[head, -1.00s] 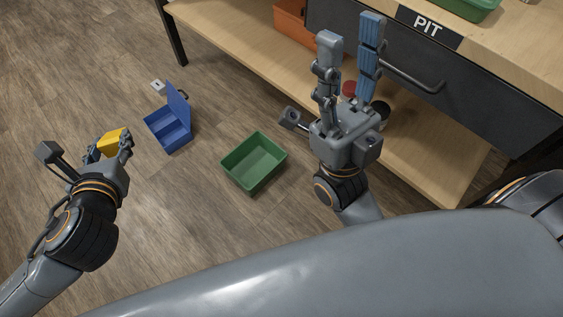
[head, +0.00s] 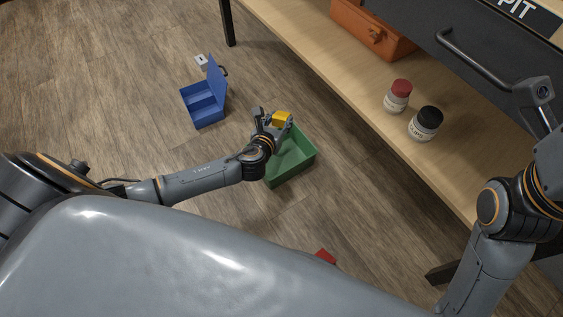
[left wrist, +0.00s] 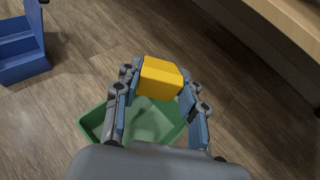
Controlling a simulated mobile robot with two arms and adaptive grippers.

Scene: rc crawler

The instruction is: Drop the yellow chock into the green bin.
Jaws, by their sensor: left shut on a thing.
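The yellow chock (head: 283,118) is held in my left gripper (head: 273,123), whose fingers are shut on its sides. The left wrist view shows the chock (left wrist: 161,78) between the two fingertips. The green bin (head: 300,165) stands on the wooden floor. In both views the gripper and chock overlap the bin's far part; the left wrist view shows the bin (left wrist: 92,122) behind and below the chock. The exact height above it is hard to tell. My right arm shows at the right edge; its fingers are out of the picture.
An open blue box (head: 205,110) stands on the floor left of the bin. A wooden shelf (head: 340,70) runs along the right with a red-lidded jar (head: 397,97), a black-lidded jar (head: 425,124) and an orange case (head: 372,30). A red thing (head: 325,256) lies partly hidden near my body.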

